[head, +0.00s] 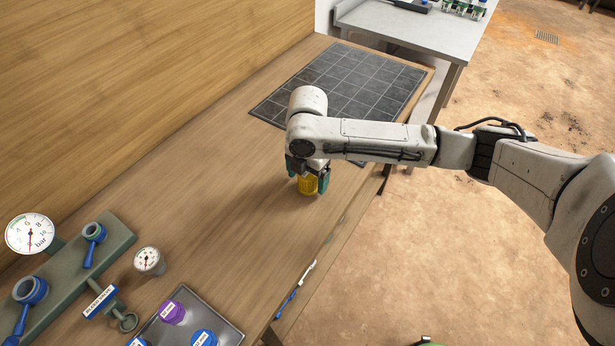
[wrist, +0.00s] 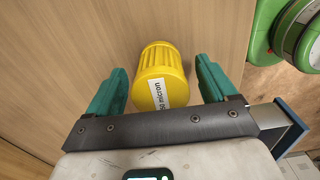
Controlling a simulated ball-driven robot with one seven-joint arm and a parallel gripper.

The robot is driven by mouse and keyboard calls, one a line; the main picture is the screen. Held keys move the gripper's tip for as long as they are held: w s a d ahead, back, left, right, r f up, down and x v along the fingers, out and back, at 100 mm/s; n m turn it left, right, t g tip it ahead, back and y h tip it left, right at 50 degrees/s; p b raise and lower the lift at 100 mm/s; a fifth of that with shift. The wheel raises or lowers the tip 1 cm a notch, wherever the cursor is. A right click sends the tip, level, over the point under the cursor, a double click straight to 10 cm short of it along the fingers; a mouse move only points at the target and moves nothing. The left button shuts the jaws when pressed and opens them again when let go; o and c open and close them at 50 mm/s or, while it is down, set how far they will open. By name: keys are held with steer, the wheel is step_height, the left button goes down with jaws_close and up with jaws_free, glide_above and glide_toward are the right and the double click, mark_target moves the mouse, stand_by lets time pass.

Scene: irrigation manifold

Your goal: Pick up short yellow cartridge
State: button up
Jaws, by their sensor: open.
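The short yellow cartridge (head: 308,184) stands on the wooden bench below my gripper in the head view. It is ribbed, with a white label reading "micron", and shows between the fingers in the wrist view (wrist: 160,75). My gripper (head: 308,175) points down with its two teal fingers on either side of the cartridge. In the wrist view the gripper (wrist: 162,88) is open, with a gap between each finger and the cartridge. The upper part of the cartridge is partly hidden by the gripper in the head view.
A dark gridded mat (head: 350,80) lies on the bench behind my arm. The bench between is clear.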

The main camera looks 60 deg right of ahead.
steer(key=shift+f, duration=0.1)
steer(key=shift+c, duration=0.2)
steer(key=c, duration=1.1)
steer(key=shift+c, duration=0.2)
steer(key=shift+r, duration=0.55)
step_height(320, 180, up, 2)
steer(key=shift+r, duration=0.15)
steer(key=s+a+r, duration=0.6)
steer(key=s+r, duration=0.3)
steer(key=s, duration=0.3)
steer(key=shift+s+r+p, duration=0.35)
steer(key=shift+s, duration=0.05)
